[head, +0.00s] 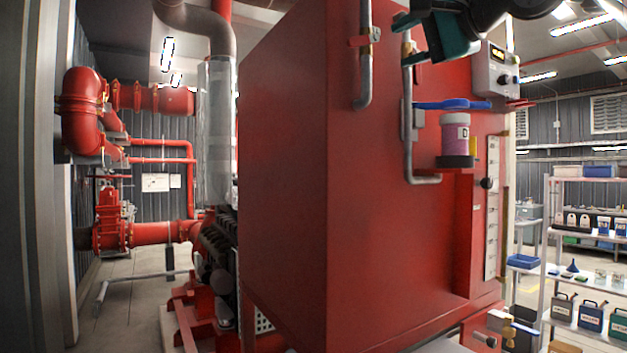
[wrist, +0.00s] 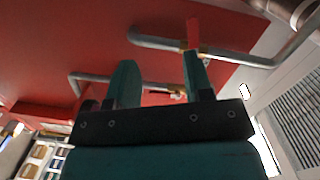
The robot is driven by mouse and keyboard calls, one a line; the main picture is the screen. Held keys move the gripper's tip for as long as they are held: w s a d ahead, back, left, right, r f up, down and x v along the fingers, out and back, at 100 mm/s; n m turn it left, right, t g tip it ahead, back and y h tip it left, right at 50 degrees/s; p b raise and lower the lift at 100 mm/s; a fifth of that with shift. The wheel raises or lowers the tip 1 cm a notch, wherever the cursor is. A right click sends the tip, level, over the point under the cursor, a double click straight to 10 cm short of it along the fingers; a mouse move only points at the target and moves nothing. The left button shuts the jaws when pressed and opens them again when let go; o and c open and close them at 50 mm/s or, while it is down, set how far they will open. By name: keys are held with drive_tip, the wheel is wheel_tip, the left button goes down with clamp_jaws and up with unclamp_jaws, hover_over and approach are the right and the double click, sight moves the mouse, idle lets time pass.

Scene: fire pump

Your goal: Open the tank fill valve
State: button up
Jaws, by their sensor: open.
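The large red tank (head: 300,150) fills the middle of the head view. Two grey pipes on its face carry small brass valves with red levers. One valve (head: 374,34) is on the upper left pipe, the other (head: 408,47) on the pipe to its right. No label shows which is the fill valve. My teal gripper (head: 405,38) is open and empty beside the right valve. In the wrist view, one valve's red lever (wrist: 193,34) stands by the right fingertip, and another brass valve (wrist: 178,94) shows between the fingers (wrist: 160,62). I cannot tell whether anything touches.
A blue bracket-like part (head: 453,104) and a purple-labelled jar (head: 455,138) stick out from the tank below my gripper. A grey control box (head: 496,70) is to the right. White shelves (head: 545,250) with containers stand at far right. Red pipework (head: 85,105) is at left.

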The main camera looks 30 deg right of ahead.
drive_tip(key=w+a+f+n+g+y+b, duration=0.1)
drive_tip(key=a+f, duration=0.4)
drive_tip(key=f, duration=0.5)
drive_tip(key=w+a+f+n+g+y+b, duration=0.1)
drive_tip(key=a+f+n+g, duration=0.3)
drive_tip(key=f, duration=0.6)
drive_tip(key=w+a+f+n+g+y+b, duration=0.1)
drive_tip(key=w+a+f+n+g+b, duration=0.1)
drive_tip(key=f, duration=0.9)
drive_tip(key=shift+w+a+n+g+y+b, duration=0.5)
drive_tip(key=shift+a+n, duration=0.5)
drive_tip(key=shift+a, duration=0.85)
drive_tip(key=shift+s, duration=0.15)
